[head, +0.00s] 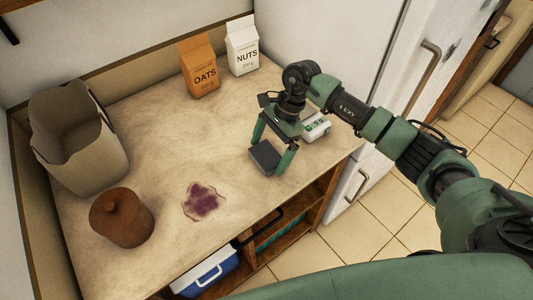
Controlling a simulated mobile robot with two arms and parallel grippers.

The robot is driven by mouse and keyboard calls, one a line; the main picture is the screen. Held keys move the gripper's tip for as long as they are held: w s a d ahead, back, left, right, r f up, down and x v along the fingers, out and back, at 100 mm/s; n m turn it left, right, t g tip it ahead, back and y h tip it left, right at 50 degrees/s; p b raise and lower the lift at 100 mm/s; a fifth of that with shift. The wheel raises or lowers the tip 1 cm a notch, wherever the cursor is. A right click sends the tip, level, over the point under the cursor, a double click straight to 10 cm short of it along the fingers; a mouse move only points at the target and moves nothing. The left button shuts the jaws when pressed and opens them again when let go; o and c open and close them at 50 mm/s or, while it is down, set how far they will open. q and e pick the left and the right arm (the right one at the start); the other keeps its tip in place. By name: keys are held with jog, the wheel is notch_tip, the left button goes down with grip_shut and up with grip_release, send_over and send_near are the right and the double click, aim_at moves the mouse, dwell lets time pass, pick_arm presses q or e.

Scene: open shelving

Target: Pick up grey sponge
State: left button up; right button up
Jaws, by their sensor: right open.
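The grey sponge (264,157) is a dark block on the worktop, near its front edge at the right of the purple stain. My right gripper (268,156) is open and points down, with one green finger on each side of the sponge. The fingers look apart from each other with the sponge between them; I cannot tell whether they touch it. My left gripper is not in view.
The worktop (150,130) also holds an oats carton (200,68), a nuts carton (242,48), a brown lidded jar (122,218), a grey bin (80,150) and a purple stain (202,202). A white device (317,127) lies beside my gripper. A fridge (385,60) stands at right.

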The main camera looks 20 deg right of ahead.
aim_at(268, 155)
jog(key=shift+a+f, duration=0.1)
jog(key=shift+f, duration=0.15)
jog(key=c, duration=1.1)
jog(key=shift+c, duration=0.2)
jog(key=shift+r, duration=0.1)
notch_tip(268, 155, up, 20)
jog(key=b, duration=0.4)
